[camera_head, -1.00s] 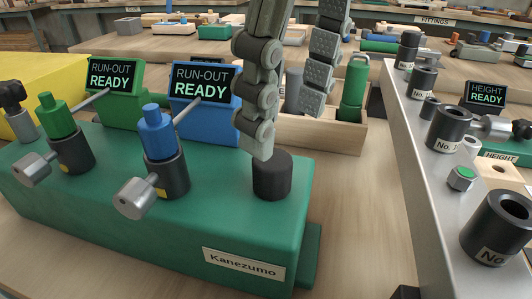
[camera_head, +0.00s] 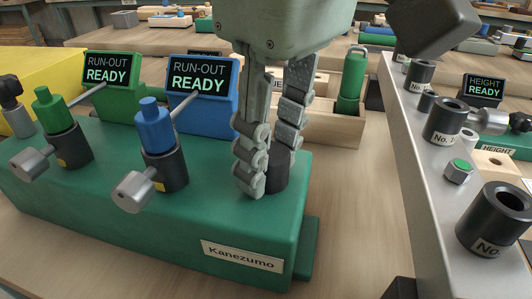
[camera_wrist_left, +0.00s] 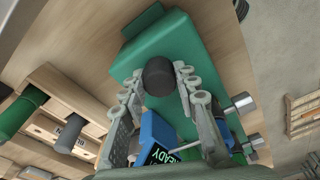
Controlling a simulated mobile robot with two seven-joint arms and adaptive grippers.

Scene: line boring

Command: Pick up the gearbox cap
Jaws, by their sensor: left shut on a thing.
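A dark round cap (camera_head: 276,177), the only piece here that fits the gearbox cap, stands upright at the right end of the green Kanezumo block (camera_head: 200,225). It also shows from above in the wrist view (camera_wrist_left: 159,75). My left gripper (camera_head: 265,172) points down with its fingers around the cap, shut on it. In the head view the near finger hides the cap's left side. The cap appears to rest on the block; I see no gap under it. My right gripper is not in view.
Left of the gripper, black sleeves with a green plug (camera_head: 53,110) and a blue plug (camera_head: 155,128) stand on the block, before two READY gauges. A wooden tray (camera_head: 335,128) with a green cylinder is behind. At right, a grey rail (camera_head: 425,190) carries black bushings. Bare table lies between.

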